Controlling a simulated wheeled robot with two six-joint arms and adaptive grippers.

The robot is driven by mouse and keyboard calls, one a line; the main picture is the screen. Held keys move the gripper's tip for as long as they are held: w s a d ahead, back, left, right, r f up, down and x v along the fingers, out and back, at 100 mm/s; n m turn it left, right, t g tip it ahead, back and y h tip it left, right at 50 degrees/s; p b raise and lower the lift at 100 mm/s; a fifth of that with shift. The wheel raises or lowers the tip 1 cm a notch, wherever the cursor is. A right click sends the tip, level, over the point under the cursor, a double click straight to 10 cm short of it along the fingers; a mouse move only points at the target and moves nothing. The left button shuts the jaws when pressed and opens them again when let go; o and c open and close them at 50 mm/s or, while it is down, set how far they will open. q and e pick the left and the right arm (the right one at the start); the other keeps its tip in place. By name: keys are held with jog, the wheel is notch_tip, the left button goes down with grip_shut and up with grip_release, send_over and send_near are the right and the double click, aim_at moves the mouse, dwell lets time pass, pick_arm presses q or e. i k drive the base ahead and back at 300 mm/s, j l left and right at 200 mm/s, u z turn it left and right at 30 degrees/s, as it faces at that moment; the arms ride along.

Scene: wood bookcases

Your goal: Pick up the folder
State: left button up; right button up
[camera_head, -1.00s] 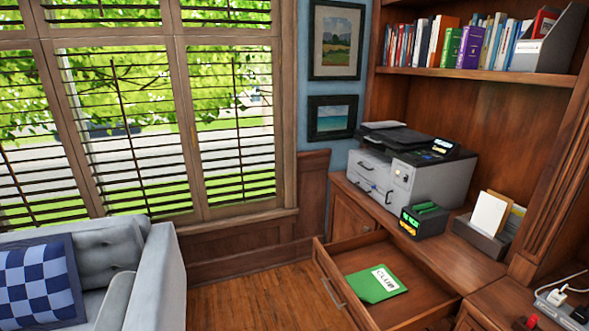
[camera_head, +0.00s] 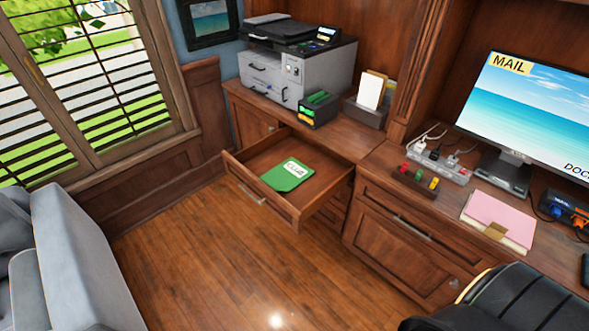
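A green folder (camera_head: 282,181) with a white label lies flat inside an open wooden drawer (camera_head: 243,177). The label has dark lettering that seems to read "CLUB". The drawer is pulled out from the cabinet below the printer. A pink folder (camera_head: 494,215) with a tan clasp or tab lies on the desk at the right, in front of the monitor. Neither of my grippers is in view.
A grey printer (camera_head: 287,68) and a small dark box (camera_head: 319,109) stand on the counter above the drawer. A monitor (camera_head: 530,105), power strip (camera_head: 438,160) and pushpin-like coloured items (camera_head: 418,181) are on the desk. A black chair (camera_head: 525,300) and grey sofa (camera_head: 75,260) flank clear wood floor (camera_head: 215,265).

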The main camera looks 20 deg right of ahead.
aim_at(286, 177)
jog(key=i+z, duration=0.1)
jog(key=z, duration=0.9)
jog(key=i+j+z, duration=0.25)
jog(key=j, duration=0.15)
jog(key=i+j+z, duration=0.15)
jog(key=j+z, duration=0.15)
jog(key=i+j+z, duration=0.1)
jog(key=j+z, duration=0.15)
jog(key=j, duration=0.3)
jog(key=i+j+z, duration=0.1)
jog(key=j+z, duration=0.2)
jog(key=j, duration=0.15)
jog(key=j+z, duration=0.25)
jog(key=j, duration=0.25)
